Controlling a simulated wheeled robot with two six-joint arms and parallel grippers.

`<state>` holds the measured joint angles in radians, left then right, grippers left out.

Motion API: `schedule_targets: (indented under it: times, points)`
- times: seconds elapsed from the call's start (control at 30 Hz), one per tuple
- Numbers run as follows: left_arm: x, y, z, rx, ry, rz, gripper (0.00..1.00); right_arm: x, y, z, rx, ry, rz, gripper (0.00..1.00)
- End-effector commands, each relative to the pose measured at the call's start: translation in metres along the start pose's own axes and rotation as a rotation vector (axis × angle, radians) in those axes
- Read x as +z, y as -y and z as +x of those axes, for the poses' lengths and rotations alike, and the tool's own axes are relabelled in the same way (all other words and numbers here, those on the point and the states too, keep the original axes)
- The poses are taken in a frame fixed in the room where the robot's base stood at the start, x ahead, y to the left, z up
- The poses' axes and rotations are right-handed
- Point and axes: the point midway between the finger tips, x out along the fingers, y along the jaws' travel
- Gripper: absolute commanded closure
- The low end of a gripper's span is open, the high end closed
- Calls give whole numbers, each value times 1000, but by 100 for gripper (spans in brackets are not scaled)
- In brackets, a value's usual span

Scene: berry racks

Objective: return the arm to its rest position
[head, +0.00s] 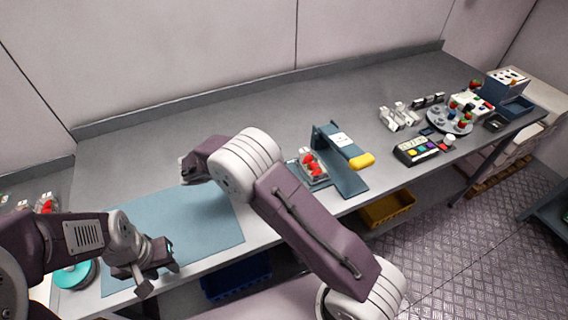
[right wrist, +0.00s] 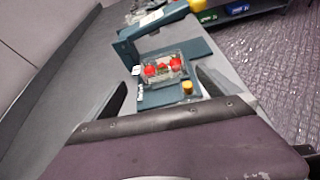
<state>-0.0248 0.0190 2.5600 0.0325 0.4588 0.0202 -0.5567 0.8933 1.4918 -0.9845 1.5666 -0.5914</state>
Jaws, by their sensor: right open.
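My right arm crosses the middle of the head view, bent over the blue mat. Its gripper (right wrist: 162,98) shows in the right wrist view, with two dark fingers apart and nothing between them. Beyond the fingers, a clear punnet with red berries (right wrist: 163,68) sits on a blue plate. The same punnet (head: 312,166) shows in the head view, right of my arm's elbow. My left gripper (head: 151,275) is low at the left, over the front edge of the mat; its finger gap is unclear.
A blue stand with a yellow end (head: 340,160) stands beside the punnet. The blue mat (head: 205,220) is bare. A button panel (head: 418,150) and a round plate with berries (head: 450,122) are at the right. Yellow (head: 388,208) and blue bins (head: 236,277) sit below the front edge.

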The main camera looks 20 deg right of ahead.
Motion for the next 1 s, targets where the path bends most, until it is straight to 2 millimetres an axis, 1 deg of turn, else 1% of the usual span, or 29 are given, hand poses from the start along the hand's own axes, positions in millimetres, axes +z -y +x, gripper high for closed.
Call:
schedule_targets:
  times: [0.27,0.33,0.37,0.4,0.43,0.47,0.5,0.53,0.57,0.6,0.67,0.7,0.77,0.8,0.83,0.9,0.97,1.0]
  points:
    - [0,0,0,0,0,0,64,0,0,1,-2,0,0,0]
    - [0,0,0,0,0,0,64,7,0,8,-21,-2,18,0]
    - [0,0,0,0,0,0,64,16,-2,12,-33,-9,42,0]
    - [0,0,0,0,0,0,64,34,-4,18,-51,-22,88,0]
    - [0,0,0,0,0,0,64,50,-2,25,-70,-30,121,0]
    - [0,0,0,0,0,0,64,67,5,33,-102,-38,150,0]
    - [0,0,0,0,0,0,64,86,24,46,-164,-66,186,0]
    - [0,0,0,0,0,0,64,94,41,55,-213,-106,213,0]
    - [0,0,0,0,0,0,64,97,59,63,-260,-156,247,0]
    - [0,0,0,0,0,0,64,95,84,70,-323,-238,306,0]
    - [0,0,0,0,0,0,64,81,122,74,-421,-377,429,0]
    - [0,0,0,0,0,0,64,66,146,70,-491,-474,533,0]
    - [0,0,0,0,0,0,64,40,174,57,-599,-609,709,0]
    - [0,0,0,0,0,0,64,22,187,46,-671,-689,836,0]
    - [0,0,0,0,0,0,64,9,195,36,-725,-741,931,0]
    - [0,0,0,0,0,0,64,-19,202,17,-839,-830,1134,0]
    - [0,0,0,0,0,0,64,-35,202,8,-916,-862,1265,0]
    - [0,0,0,0,0,0,64,-41,197,5,-945,-879,1340,0]
